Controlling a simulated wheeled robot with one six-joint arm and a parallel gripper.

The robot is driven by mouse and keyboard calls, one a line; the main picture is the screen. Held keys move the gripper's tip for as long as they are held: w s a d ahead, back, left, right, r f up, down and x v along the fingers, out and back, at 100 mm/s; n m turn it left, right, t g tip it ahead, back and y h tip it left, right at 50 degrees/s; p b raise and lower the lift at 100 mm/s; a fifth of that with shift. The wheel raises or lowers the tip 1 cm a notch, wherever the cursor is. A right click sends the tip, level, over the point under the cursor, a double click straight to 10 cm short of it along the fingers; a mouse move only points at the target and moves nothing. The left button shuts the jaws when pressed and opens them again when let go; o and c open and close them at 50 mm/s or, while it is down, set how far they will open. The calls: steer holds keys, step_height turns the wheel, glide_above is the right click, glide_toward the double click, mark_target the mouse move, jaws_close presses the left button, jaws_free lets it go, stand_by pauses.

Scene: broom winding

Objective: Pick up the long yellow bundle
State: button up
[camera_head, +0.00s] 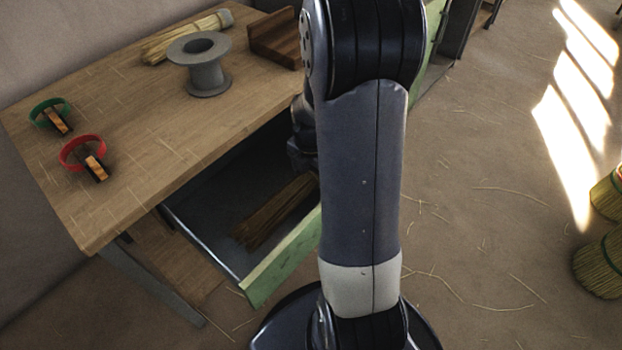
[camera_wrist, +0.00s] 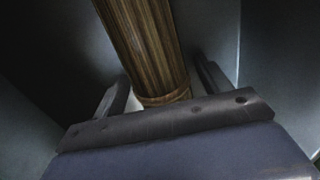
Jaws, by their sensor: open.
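A long brownish-yellow bundle (camera_head: 272,213) lies in the open drawer (camera_head: 285,255) under the table; its right end is hidden behind my arm. In the wrist view the bundle (camera_wrist: 146,40) runs from the top edge down between the fingers, with a band around its near end. My gripper (camera_wrist: 162,88) is open, with one finger on each side of the bundle. Gaps show beside it, and I cannot tell whether the bundle touches the palm. In the head view my arm mostly hides the gripper. A paler yellow bundle with a grey end (camera_head: 180,40) lies on the table.
The wooden table (camera_head: 130,120) carries a grey spool (camera_head: 205,75), a wooden block (camera_head: 275,40), and green (camera_head: 50,112) and red (camera_head: 85,152) ring clamps. The drawer's walls and green front are close around my gripper. Straw litters the floor; broom heads (camera_head: 602,265) stand at right.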

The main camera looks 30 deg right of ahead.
steer(key=shift+c, duration=0.4)
steer(key=c, duration=1.1)
